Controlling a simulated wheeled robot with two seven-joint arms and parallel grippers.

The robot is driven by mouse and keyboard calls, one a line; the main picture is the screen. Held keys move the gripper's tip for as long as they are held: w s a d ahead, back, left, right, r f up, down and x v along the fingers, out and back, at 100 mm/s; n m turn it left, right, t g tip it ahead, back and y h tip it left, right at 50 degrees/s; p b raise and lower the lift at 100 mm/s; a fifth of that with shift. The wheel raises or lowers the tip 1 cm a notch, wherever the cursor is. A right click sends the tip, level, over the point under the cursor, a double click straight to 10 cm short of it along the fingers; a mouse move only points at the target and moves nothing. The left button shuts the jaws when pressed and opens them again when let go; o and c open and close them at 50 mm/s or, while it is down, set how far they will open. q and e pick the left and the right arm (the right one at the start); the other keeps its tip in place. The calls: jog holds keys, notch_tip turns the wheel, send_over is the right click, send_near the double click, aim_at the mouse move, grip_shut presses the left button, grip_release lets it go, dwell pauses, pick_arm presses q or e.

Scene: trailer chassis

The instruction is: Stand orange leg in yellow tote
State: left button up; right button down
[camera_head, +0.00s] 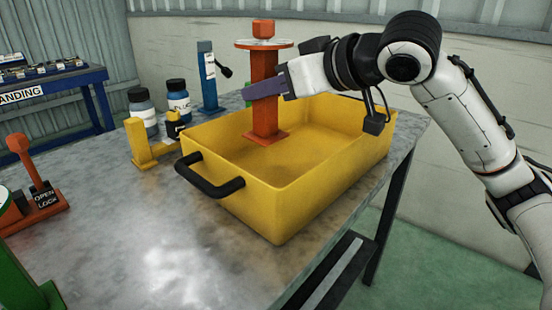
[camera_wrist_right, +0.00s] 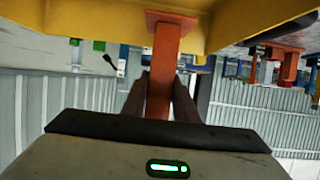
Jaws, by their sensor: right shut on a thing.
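The orange leg (camera_head: 264,117) is upright inside the yellow tote (camera_head: 283,210), toward its far left part. I cannot tell whether the foot touches the tote floor. My right gripper (camera_head: 265,89) reaches in from the right and is shut on the leg's post. In the right wrist view, which looks upside down, the fingers (camera_wrist_right: 159,98) lie on both sides of the orange post (camera_wrist_right: 162,70). My left gripper is not in view.
Left of the tote stand a yellow leg (camera_head: 139,143), a blue leg (camera_head: 208,80) and two bottles (camera_head: 179,101). An orange lever (camera_head: 33,172) with an open/lock label is at the far left.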

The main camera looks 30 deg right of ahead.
aim_at(272, 117)
jog(key=f, duration=0.1)
jog(key=f+b, duration=0.1)
jog(key=f, duration=0.1)
jog(key=f+b, duration=0.1)
jog(key=f, duration=0.1)
jog(key=shift+s, duration=0.25)
jog(key=shift+f, duration=0.5)
notch_tip(272, 117, down, 3)
jog(key=shift+f+b, duration=0.2)
jog(key=shift+b, duration=0.75)
jog(key=shift+f, duration=0.1)
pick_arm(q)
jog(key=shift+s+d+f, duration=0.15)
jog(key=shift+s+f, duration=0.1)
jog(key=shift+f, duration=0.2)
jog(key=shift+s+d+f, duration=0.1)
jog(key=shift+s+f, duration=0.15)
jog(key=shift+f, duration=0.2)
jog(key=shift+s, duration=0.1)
pick_arm(e)
jog(key=c, duration=1.4)
grip_release()
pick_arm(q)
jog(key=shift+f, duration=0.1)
